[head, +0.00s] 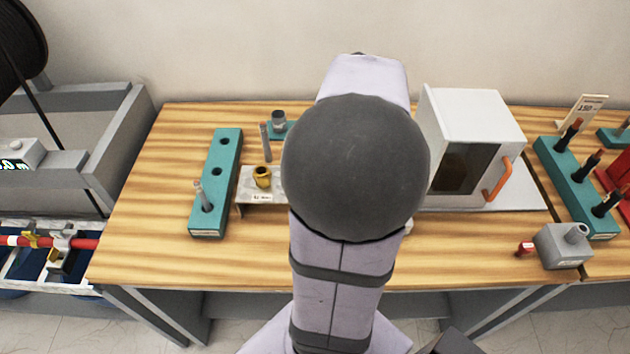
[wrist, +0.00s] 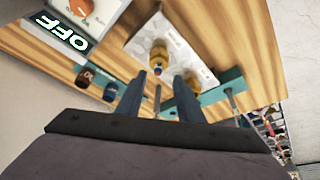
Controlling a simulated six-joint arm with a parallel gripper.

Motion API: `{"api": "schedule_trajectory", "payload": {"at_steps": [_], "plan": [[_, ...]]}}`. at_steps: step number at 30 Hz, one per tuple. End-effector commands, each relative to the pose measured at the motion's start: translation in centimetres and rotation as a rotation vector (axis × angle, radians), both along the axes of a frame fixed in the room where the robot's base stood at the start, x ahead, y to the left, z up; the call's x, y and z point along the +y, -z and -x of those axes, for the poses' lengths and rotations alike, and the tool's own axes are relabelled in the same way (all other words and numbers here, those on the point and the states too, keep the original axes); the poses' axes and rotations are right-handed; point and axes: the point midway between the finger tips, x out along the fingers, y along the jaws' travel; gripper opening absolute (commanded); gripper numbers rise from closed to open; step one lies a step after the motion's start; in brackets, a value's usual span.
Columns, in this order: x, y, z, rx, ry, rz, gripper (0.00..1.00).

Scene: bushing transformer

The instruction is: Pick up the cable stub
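A grey peg-like stub (head: 203,196) stands upright in the front hole of the teal block (head: 229,150) at the left of the bench; I cannot tell for sure that it is the cable stub. A second thin grey rod (head: 265,141) stands near the block's back right. In the wrist view a grey rod (wrist: 231,102) shows at a teal strip, right of my fingers. My gripper (wrist: 158,76) is open, its two dark fingers apart. A brass piece (wrist: 158,54) shows beyond the gap, with nothing visibly held. My own arm hides the gripper in the head view.
A white stand with a brass cup (head: 262,177) is right of the teal block. A white cabinet (head: 470,145) with an orange handle stands to the right. A second teal rack (head: 575,185) holds dark pegs. A grey box (head: 563,247) sits near the front right edge.

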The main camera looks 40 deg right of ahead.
Motion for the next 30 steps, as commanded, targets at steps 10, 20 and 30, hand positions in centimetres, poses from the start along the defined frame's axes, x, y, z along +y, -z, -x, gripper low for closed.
{"api": "schedule_trajectory", "payload": {"at_steps": [10, 20, 30], "plan": [[-0.1, 1.2, -0.6, 0.001, 0.000, -0.005, 0.34], [-0.6, 4.4, -2.0, 0.001, 0.000, -0.002, 0.34], [-0.7, 5.0, -2.3, -0.001, 0.002, 0.002, 0.34]]}}
